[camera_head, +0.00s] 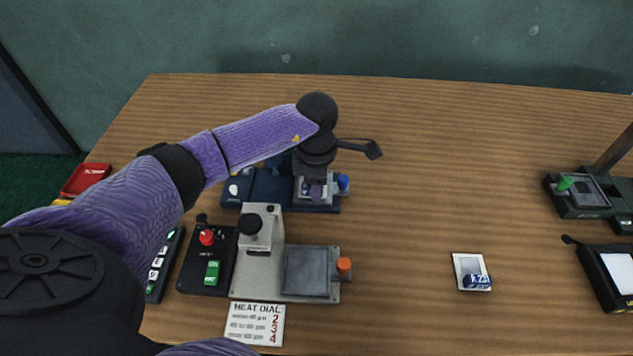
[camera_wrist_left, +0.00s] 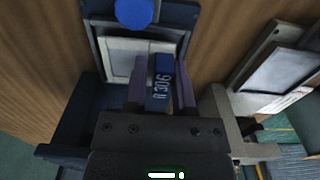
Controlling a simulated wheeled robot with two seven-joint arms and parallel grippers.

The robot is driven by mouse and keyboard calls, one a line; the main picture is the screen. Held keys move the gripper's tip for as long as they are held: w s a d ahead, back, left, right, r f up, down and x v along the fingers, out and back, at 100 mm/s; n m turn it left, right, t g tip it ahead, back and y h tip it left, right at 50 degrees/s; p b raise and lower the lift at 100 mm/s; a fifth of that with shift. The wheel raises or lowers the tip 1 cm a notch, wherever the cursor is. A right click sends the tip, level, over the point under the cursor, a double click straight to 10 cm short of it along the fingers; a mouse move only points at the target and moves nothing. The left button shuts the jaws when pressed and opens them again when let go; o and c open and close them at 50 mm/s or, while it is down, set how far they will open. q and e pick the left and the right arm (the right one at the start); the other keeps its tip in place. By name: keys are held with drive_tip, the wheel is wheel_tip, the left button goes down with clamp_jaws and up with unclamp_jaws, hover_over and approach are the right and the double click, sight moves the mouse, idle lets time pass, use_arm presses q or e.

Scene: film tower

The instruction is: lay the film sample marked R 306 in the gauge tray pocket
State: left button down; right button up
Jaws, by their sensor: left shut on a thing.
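My left gripper (camera_head: 317,190) is shut on the blue tab of the film sample marked R 306; its label (camera_wrist_left: 160,88) reads clearly in the left wrist view. The sample's pale square frame (camera_wrist_left: 112,58) lies over the tray of a dark blue device (camera_head: 268,190) with a blue knob (camera_head: 343,182). The knob also shows in the left wrist view (camera_wrist_left: 134,12). The frame looks roughly square to the tray. I cannot tell whether it touches the pocket floor; the fingers hide part of it. My right gripper is not in view.
A heat sealer (camera_head: 265,282) with an orange knob stands just in front, beside a heat dial card (camera_head: 255,323). Another blue-tabbed sample (camera_head: 469,264) lies to the right. Dark devices (camera_head: 583,190) stand at the right edge, a red tray (camera_head: 87,180) at the left. The table's back right is clear.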

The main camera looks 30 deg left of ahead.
use_arm(q)
drive_tip(key=shift+f, duration=0.15)
drive_tip(key=c, duration=0.9)
unclamp_jaws()
drive_tip(key=o, duration=0.5)
drive_tip(key=shift+o, duration=0.2)
drive_tip(key=o, duration=0.4)
drive_tip(key=shift+c, duration=0.2)
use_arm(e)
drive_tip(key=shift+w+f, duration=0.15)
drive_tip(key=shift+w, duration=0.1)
